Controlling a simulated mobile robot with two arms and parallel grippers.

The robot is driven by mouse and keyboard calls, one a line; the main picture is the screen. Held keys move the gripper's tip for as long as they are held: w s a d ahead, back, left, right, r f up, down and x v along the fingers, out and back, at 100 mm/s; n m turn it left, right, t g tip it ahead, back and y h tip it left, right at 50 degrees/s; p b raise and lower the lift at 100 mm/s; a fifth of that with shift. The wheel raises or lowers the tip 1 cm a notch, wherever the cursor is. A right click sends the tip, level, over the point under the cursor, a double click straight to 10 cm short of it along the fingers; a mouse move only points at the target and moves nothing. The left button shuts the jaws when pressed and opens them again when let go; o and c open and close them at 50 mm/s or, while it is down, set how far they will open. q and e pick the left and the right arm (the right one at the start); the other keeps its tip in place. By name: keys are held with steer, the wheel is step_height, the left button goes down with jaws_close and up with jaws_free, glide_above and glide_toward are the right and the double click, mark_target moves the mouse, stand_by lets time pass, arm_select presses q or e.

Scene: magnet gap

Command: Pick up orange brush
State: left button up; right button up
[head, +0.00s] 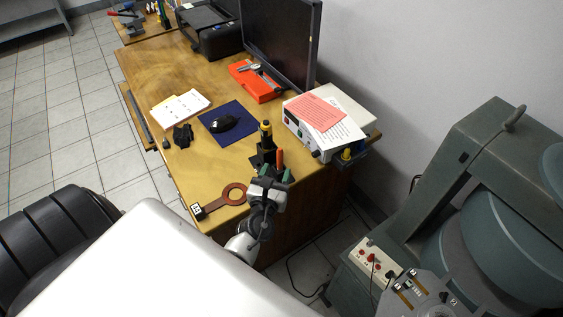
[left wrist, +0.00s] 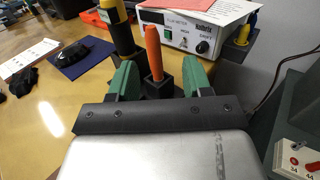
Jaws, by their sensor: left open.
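The orange brush (left wrist: 153,48) stands upright in a small black holder (left wrist: 153,84) on the wooden desk. In the left wrist view it shows between and just beyond the green fingertips of my left gripper (left wrist: 156,82), which is open and empty. In the head view the orange brush (head: 280,157) shows just past my left gripper (head: 274,174), at the desk's near right corner. The brush's lower end is hidden in the holder. My right gripper is not seen.
A yellow and black tool (head: 266,134) stands close beside the brush on the left. A flux meter (head: 318,136) with papers on top stands behind. A brown ring-shaped probe (head: 232,194) lies near the desk's front edge. A mouse (head: 224,124) lies on a blue pad (head: 238,136).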

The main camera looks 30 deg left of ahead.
mark_target(279, 155)
arm_select(q)
steer(key=x, duration=0.3)
steer(key=shift+w+a, duration=0.1)
steer(key=shift+w, duration=0.05)
steer(key=shift+w+a+r, duration=0.15)
steer(key=shift+w+r, duration=0.05)
steer(key=shift+w, duration=0.05)
steer(key=x, duration=0.1)
steer(key=p+x, duration=0.1)
steer(key=x, duration=0.2)
steer(key=shift+w+a+r, duration=0.2)
steer(key=shift+w+a, duration=0.05)
steer(key=shift+a, duration=0.15)
steer(key=c, duration=0.9)
jaws_close()
steer(key=shift+r, duration=0.1)
